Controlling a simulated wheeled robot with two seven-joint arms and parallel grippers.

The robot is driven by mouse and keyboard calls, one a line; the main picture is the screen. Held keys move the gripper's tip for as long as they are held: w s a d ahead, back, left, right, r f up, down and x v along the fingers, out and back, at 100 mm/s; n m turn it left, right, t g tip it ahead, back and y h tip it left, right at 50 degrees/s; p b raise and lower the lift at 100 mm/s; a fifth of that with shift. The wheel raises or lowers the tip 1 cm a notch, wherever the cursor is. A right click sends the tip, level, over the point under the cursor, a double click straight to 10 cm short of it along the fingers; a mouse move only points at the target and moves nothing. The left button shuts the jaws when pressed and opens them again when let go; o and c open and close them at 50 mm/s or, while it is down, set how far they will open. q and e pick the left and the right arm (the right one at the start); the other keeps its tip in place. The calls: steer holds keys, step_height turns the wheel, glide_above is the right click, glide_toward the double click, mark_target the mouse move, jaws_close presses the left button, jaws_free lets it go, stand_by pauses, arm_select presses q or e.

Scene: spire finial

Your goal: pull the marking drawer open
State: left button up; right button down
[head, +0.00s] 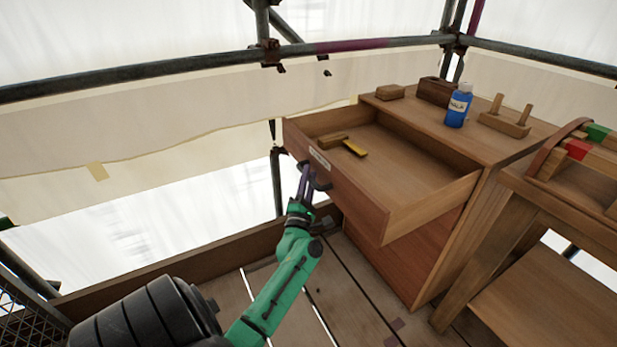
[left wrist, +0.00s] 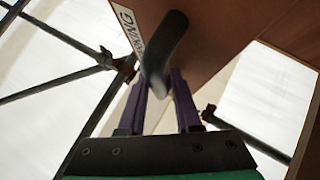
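The marking drawer (head: 350,193) is the top drawer of a wooden cabinet and stands well out from it, its inside showing. A white label (head: 319,158) is on its front; part of its lettering, ending in "KING", shows in the left wrist view (left wrist: 128,22). A wooden block and a yellow stick (head: 355,148) lie in the drawer. My left gripper (head: 306,180) is at the drawer front below the label. In the left wrist view its purple fingers (left wrist: 166,88) close on both sides of the dark curved handle (left wrist: 166,48). My right gripper is not in view.
On the cabinet top (head: 430,118) stand a blue chalk bottle (head: 459,106), a dark wooden box (head: 436,91), a small block (head: 390,92) and a pegged holder (head: 505,122). A wooden bench (head: 560,205) is at the right. Scaffold pipes cross behind. Below is a slatted plank floor.

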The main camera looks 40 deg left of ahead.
arm_select(q)
steer(key=shift+o, duration=0.6)
steer(key=v, duration=1.4)
steer(key=shift+s+d+b, duration=0.2)
steer(key=shift+d+b, duration=0.05)
steer(key=shift+b, duration=0.15)
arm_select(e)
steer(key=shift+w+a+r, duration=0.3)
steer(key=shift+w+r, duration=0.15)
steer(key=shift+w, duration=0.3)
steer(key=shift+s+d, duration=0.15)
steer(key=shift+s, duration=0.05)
